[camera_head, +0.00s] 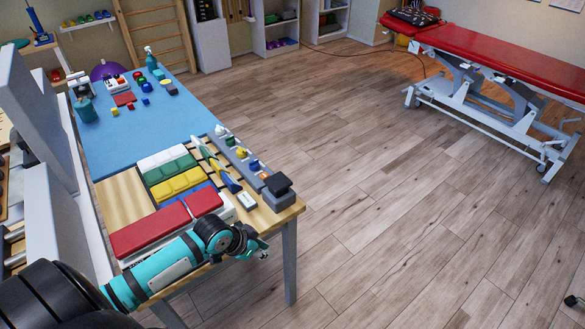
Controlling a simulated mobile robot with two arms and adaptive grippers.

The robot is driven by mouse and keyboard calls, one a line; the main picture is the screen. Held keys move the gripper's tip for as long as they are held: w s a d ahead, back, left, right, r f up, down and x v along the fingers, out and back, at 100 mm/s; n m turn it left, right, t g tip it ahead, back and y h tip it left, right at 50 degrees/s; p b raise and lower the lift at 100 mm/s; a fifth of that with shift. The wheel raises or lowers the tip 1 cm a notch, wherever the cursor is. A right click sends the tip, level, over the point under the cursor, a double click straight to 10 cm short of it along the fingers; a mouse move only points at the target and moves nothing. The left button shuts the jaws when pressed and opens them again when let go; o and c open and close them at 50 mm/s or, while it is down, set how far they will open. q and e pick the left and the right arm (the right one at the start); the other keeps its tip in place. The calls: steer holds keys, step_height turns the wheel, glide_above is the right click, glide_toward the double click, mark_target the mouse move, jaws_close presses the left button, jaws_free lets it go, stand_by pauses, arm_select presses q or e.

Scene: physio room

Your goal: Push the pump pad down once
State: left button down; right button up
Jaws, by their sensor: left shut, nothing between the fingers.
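A black square pad (278,184) sits on top of a grey block at the near right corner of the table. A short red pad (204,200) lies at the right end of a long red pad (150,230) near the table's front edge. I cannot tell for sure which of these is the pump pad. My left gripper (262,249) is shut and empty, in front of the table's near edge, below the black pad in the picture and apart from it. My right gripper is out of view.
The table (290,213) holds rows of coloured blocks, a grey rail (240,160) with coloured pieces and a blue mat (150,135). A teal pump bottle (151,62) stands at the far end. A red treatment couch (500,55) is at right; the floor between is clear.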

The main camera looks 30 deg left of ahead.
arm_select(q)
steer(key=w+a+r+t, duration=0.1)
steer(key=w+a+r, duration=0.1)
steer(key=r, duration=0.5)
steer(key=w+a+r+h, duration=0.1)
steer(key=w+a+r, duration=0.2)
steer(key=w+r, duration=0.2)
steer(key=w+a+r+m+t, duration=0.1)
steer(key=w+r, duration=0.3)
steer(key=r, duration=0.6)
steer(key=shift+w+a+r+t+h, duration=0.2)
steer(key=shift+a+r+t+h, duration=0.1)
steer(key=shift+a, duration=0.55)
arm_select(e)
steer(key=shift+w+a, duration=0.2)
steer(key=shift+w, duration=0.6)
arm_select(q)
steer(key=shift+w+f, duration=0.1)
steer(key=p, duration=0.2)
glide_above(279, 182)
step_height(279, 182, down, 7)
steer(key=shift+d+f, duration=0.1)
step_height(279, 182, down, 2)
steer(key=shift+f+p, duration=0.2)
steer(key=shift+p, duration=0.35)
steer(key=shift+f, duration=0.75)
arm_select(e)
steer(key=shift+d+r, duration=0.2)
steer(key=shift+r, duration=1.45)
